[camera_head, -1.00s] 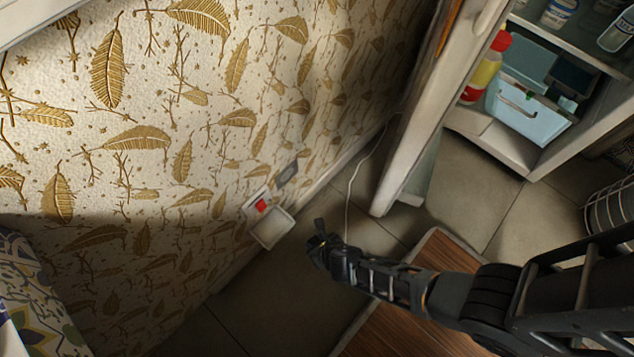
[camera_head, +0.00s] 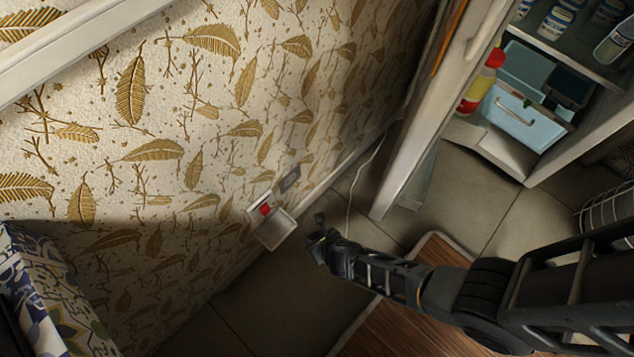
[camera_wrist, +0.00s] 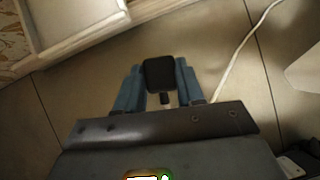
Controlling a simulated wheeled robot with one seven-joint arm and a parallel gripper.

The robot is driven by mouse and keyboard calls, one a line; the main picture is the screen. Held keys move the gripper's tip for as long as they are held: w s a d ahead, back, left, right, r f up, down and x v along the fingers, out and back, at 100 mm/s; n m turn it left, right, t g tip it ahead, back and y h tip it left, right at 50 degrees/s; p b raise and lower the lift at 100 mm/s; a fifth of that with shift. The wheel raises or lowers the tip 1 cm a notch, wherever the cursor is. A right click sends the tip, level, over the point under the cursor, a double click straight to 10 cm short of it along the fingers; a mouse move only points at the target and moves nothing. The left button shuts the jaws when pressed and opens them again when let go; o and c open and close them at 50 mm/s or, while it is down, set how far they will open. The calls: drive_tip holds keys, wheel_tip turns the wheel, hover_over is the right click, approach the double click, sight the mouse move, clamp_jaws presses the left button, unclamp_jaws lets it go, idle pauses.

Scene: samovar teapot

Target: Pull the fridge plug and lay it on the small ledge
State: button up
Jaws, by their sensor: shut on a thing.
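The fridge plug is a dark block (camera_wrist: 160,74) held between the blue-grey fingers of my gripper (camera_wrist: 159,84) in the wrist view. In the head view my gripper (camera_head: 318,240) is above the floor, to the right of the ledge and apart from it. The small ledge (camera_head: 275,231) is a pale, shallow tray-like shelf low on the wall. Its edge shows at the top left of the wrist view (camera_wrist: 85,42). A white cord (camera_head: 349,207) runs from near my gripper up toward the fridge. The plug's prongs cannot be made out.
The open fridge door (camera_head: 425,120) stands to the right. A wooden mat (camera_head: 400,320) lies on the tiled floor (camera_head: 255,300).

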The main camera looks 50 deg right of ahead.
drive_tip(key=shift+w+d+r+p, duration=0.2)
drive_tip(key=shift+w+r+p, duration=0.2)
drive_tip(key=shift+r+p, duration=0.9)
drive_tip(key=shift+w+d+r+p, duration=0.15)
drive_tip(key=shift+w+r+p, duration=0.2)
drive_tip(key=shift+r+p, duration=0.9)
drive_tip(key=shift+w+d+r+p, duration=0.2)
drive_tip(key=shift+w+r+p, duration=0.2)
drive_tip(key=shift+r+p, duration=0.85)
drive_tip(key=shift+w+d+r+p, duration=0.2)
drive_tip(key=shift+w+r+p, duration=0.05)
drive_tip(key=shift+r+p, duration=0.55)
drive_tip(key=shift+w+d+r+p, duration=0.15)
drive_tip(key=shift+w+r+p, duration=0.1)
drive_tip(key=shift+r+p, duration=0.55)
drive_tip(key=shift+w+d+r+p, duration=0.25)
drive_tip(key=shift+r+p, duration=0.4)
drive_tip(key=shift+p, duration=0.3)
drive_tip(key=shift+a+f, duration=0.15)
drive_tip(key=shift+a, duration=0.05)
drive_tip(key=a+f+b, duration=0.4)
drive_tip(key=a+b, duration=0.2)
drive_tip(key=a, duration=0.2)
drive_tip(key=shift+a, duration=0.4)
drive_tip(key=shift+w+b, duration=0.2)
drive_tip(key=shift+b, duration=0.15)
